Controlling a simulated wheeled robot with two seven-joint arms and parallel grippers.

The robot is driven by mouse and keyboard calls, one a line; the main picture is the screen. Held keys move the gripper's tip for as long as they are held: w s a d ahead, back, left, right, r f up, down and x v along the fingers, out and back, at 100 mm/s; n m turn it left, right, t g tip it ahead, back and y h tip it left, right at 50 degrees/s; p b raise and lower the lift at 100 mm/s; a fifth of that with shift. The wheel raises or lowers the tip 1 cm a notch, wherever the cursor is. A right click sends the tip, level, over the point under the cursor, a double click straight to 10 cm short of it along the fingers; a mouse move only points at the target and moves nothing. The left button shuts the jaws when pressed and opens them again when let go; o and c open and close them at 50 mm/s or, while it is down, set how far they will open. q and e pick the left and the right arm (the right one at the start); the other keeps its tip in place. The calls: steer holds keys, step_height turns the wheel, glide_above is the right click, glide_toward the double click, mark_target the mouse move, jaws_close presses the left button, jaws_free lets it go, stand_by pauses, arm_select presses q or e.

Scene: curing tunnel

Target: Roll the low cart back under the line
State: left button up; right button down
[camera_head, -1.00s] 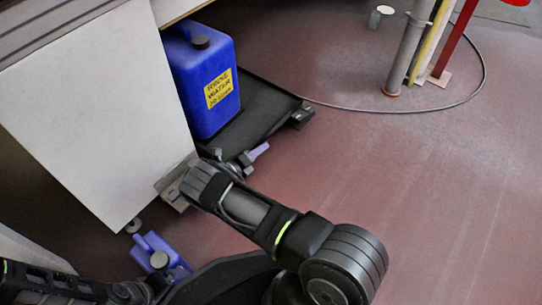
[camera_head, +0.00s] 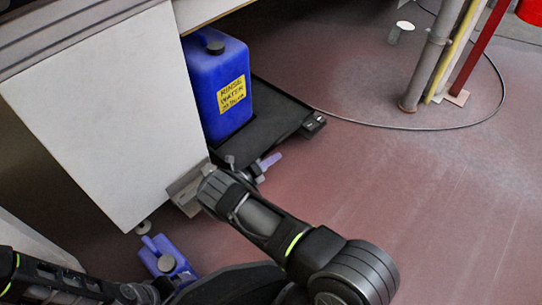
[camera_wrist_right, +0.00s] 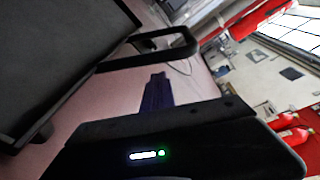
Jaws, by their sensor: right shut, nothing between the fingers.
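The low black cart (camera_head: 285,120) stands on the red floor, partly under the white line housing (camera_head: 110,110), its near corner jutting out. A blue rinse water jug (camera_head: 220,90) with a yellow label stands upright on it. My right gripper (camera_head: 268,161) is shut and empty, low beside the cart's near edge. In the right wrist view the blue fingers (camera_wrist_right: 157,92) are together near a black bar (camera_wrist_right: 150,50), with the cart's dark deck (camera_wrist_right: 55,55) at left; contact cannot be told. My left gripper (camera_head: 165,258) seems to be the blue part at lower left; its jaws are unclear.
A grey post (camera_head: 425,65) and a red post (camera_head: 480,50) stand at upper right, with a thin cable (camera_head: 400,128) looping over the floor. A small white cup-like object (camera_head: 401,31) is nearby.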

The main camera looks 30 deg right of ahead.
steer(key=s+a+p, duration=0.2)
steer(key=s+a, duration=0.2)
steer(key=a, duration=0.4)
steer(key=shift+a+r, duration=0.25)
steer(key=shift+a, duration=0.05)
